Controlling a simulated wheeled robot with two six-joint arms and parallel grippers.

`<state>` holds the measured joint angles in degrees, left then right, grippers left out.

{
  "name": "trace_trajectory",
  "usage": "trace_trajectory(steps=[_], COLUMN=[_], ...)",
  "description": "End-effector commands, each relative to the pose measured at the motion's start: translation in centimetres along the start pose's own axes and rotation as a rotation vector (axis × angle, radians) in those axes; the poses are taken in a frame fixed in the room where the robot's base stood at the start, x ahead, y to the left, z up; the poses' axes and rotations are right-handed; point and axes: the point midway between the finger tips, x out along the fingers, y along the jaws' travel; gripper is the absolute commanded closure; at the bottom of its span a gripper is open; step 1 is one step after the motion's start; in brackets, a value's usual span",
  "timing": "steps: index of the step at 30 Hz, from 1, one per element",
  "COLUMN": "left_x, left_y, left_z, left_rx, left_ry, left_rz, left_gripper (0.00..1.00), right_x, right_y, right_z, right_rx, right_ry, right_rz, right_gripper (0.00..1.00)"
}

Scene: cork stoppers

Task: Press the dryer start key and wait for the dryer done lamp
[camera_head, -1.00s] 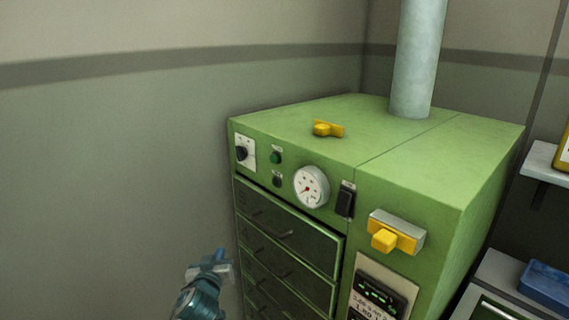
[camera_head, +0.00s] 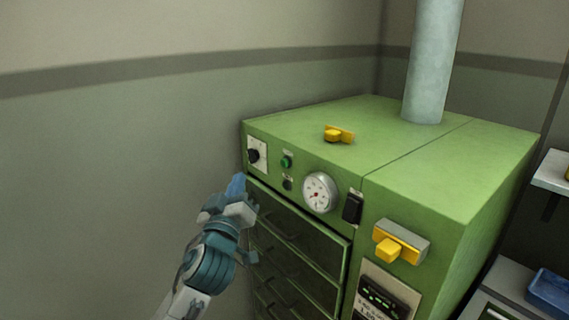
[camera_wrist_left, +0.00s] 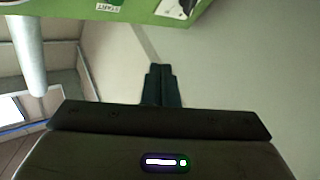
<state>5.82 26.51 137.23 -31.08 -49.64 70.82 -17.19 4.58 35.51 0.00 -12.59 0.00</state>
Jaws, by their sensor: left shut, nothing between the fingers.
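The dryer is a green cabinet (camera_head: 430,180) in the head view. On its upper front left are a small round green button or lamp (camera_head: 286,161) and a dark round one (camera_head: 287,184) below it. I cannot tell for sure which is the start key and which the done lamp. In the left wrist view a START label (camera_wrist_left: 108,7) shows on the green panel (camera_wrist_left: 140,14) at the top edge. My left gripper (camera_head: 238,184) is shut and empty, just left of and below these, apart from the panel. Its closed fingers (camera_wrist_left: 160,84) show in the wrist view. My right gripper is out of view.
A dark knob on a white plate (camera_head: 254,155) is left of the green round part. A gauge (camera_head: 320,192) and black switch (camera_head: 352,207) are right. Dark-fronted drawers (camera_head: 300,245) lie below. A yellow handle (camera_head: 388,249) sticks out. The left wall side is free.

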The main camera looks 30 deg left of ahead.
Motion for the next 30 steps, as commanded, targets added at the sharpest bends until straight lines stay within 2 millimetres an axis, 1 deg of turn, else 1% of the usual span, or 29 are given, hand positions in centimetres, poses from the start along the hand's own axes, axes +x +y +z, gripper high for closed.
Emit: trace_trajectory(steps=[4, 8, 14, 20, 24, 30], left_x=[0.1, 0.5, 2.3, 4.3, 5.2, 6.0], left_y=[0.0, 0.3, 1.6, 3.1, 3.7, 4.3], left_z=[0.1, 0.3, 1.4, 3.0, 4.0, 4.5], left_rx=[0.000, -0.001, -0.004, -0.003, -0.002, 0.001], left_ry=[-0.001, -0.001, -0.002, -0.003, -0.002, -0.001], left_rz=[-0.001, -0.003, -0.004, -0.002, -0.002, -0.001], left_gripper=[1.00, 1.00, 1.00, 1.00, 1.00, 1.00], right_x=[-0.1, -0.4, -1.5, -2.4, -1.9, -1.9], right_y=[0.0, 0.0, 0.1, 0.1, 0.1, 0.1], right_z=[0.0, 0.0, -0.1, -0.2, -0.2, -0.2], right_rx=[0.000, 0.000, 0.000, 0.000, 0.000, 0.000], right_ry=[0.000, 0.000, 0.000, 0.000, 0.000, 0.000], right_rz=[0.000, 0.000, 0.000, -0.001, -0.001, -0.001], right_gripper=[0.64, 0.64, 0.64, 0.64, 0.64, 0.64])
